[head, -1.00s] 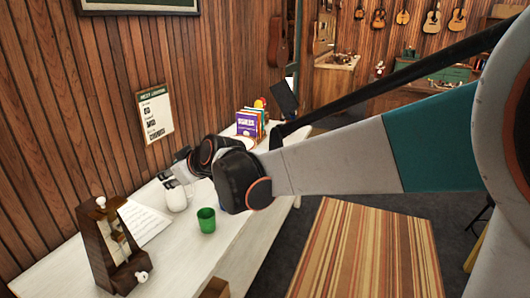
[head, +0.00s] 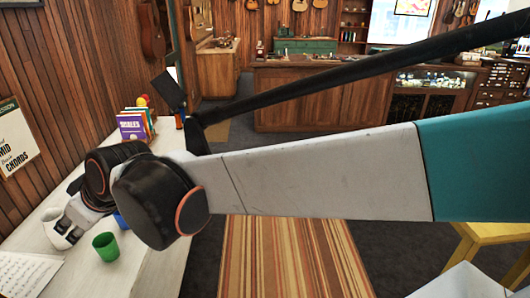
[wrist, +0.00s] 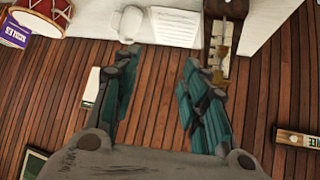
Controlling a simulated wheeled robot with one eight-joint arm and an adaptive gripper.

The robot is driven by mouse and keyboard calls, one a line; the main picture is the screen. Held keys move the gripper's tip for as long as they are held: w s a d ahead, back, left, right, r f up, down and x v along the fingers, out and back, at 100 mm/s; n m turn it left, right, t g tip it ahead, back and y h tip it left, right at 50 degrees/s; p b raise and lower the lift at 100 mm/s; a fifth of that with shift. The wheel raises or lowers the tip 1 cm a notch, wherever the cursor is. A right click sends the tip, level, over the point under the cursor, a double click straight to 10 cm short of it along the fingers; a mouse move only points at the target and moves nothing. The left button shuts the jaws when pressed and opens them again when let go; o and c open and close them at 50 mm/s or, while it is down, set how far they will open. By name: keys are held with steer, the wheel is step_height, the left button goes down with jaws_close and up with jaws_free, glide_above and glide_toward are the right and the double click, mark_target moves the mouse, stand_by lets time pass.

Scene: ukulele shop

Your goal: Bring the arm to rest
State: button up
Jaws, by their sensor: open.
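My arm stretches across the head view from the right, with its end above the white table (head: 142,262) at left. My gripper (wrist: 160,66) shows in the wrist view with its two teal-padded fingers apart and nothing between them. In the head view the gripper is largely hidden behind my arm's dark joints, so its exact height above the table is unclear. A white mug (head: 54,240) stands at that end of the arm in the head view. In the wrist view the white mug (wrist: 131,22) lies beyond the fingertips, apart from them.
A green cup (head: 105,246) and music sheet (head: 25,275) are on the table near the arm. Books (head: 133,127) stand farther back. The wrist view shows a metronome (wrist: 222,35), a drum (wrist: 38,16) and the plank wall. A yellow stool (head: 490,236) is at right; the striped rug (head: 285,260) is clear.

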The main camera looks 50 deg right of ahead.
steer(key=shift+s+d, duration=0.15)
steer(key=shift+s, duration=0.05)
steer(key=s+d+f+m+g+h, duration=0.1)
steer(key=s+d+f+m, duration=0.1)
steer(key=s, duration=0.5)
steer(key=s+d+f+m+h, duration=0.2)
steer(key=s+d+f, duration=0.2)
steer(key=s+d, duration=0.2)
steer(key=shift+s+d+g, duration=0.35)
steer(key=shift+s+g, duration=0.05)
steer(key=shift+s, duration=0.85)
stand_by(1.8)
